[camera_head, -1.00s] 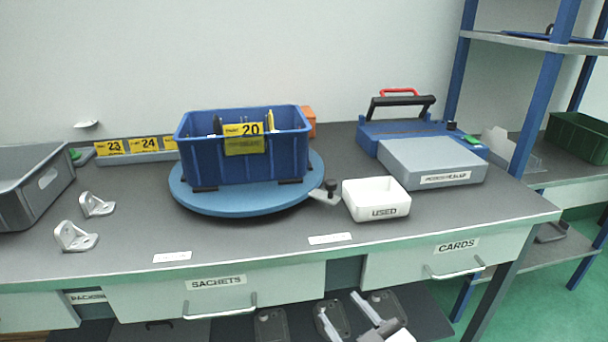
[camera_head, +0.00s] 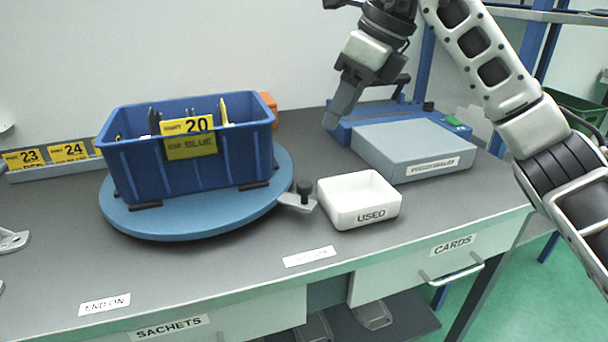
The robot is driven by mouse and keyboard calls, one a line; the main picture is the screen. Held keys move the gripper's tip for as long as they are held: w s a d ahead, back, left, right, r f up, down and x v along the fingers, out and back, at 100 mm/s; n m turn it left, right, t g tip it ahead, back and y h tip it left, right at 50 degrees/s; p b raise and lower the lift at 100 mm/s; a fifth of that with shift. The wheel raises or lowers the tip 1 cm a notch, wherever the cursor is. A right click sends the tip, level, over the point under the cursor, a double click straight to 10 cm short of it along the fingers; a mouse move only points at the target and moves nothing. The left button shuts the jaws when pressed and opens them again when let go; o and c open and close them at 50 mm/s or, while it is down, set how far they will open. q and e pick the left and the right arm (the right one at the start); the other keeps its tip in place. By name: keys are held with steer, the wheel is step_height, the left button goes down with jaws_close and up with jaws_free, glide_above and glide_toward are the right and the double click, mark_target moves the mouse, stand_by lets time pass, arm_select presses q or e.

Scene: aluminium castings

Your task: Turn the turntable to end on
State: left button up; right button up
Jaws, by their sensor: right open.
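The round blue turntable (camera_head: 190,222) lies on the grey bench and carries a blue bin (camera_head: 130,175) with a long side facing me. A yellow card (camera_head: 188,138) marked 20 hangs on the bin's front. A grey lever with a dark knob (camera_head: 305,188) sticks out at the turntable's right edge. The END ON label (camera_head: 104,304) is on the bench's front left; another label (camera_head: 309,256), too blurred to read, lies below the lever. My right gripper (camera_head: 338,118) is open and empty, pointing down above the bench's back, beyond the knob.
A white tray (camera_head: 342,213) marked USED stands close to the right of the knob. A grey and blue sealer machine (camera_head: 410,145) stands behind it. Small yellow number cards (camera_head: 68,151) stand at the left. The bench front before the turntable is clear.

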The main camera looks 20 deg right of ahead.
mark_target(305, 183)
steer(key=x, duration=1.5)
steer(key=shift+w+d+f+b, duration=0.1)
steer(key=shift+w+f+b, duration=0.05)
steer(key=shift+f+b, duration=0.15)
jaws_close()
